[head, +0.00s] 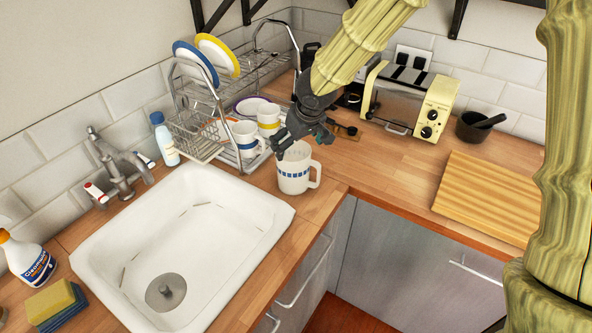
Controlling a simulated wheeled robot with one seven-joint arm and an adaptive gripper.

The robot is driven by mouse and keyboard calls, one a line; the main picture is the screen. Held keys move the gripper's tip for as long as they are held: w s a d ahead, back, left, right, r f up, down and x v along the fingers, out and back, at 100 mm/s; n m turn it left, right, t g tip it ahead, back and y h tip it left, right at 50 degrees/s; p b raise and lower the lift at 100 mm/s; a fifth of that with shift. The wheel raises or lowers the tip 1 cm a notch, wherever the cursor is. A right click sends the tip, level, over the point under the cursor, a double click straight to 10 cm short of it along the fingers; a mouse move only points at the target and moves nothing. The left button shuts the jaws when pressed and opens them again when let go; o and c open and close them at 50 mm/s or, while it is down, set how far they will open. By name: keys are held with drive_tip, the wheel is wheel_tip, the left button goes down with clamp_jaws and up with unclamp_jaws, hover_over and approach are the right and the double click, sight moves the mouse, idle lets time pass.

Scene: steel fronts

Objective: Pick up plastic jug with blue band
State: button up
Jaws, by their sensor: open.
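The plastic jug (295,174) is white with a band of blue squares around it. It stands upright on the wooden counter in the corner, right of the sink, with its handle facing right. My gripper (291,146) is open and hangs just above the jug's rim, coming from the upper right. A finger overlaps the left part of the rim in the picture. I cannot tell whether it touches the jug or reaches inside it. Nothing is held in the gripper.
A dish rack (225,90) with plates and mugs stands close behind and left of the jug. The white sink (255,207) lies to the left. Counter right of the jug is clear.

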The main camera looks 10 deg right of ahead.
sight(293, 152)
drive_tip(key=shift+p+x, duration=0.75)
drive_tip(key=shift+x, duration=2)
drive_tip(key=shift+c, duration=0.4)
drive_tip(key=shift+a+r, duration=0.1)
drive_tip(key=c, duration=1)
drive_tip(key=shift+r, duration=0.15)
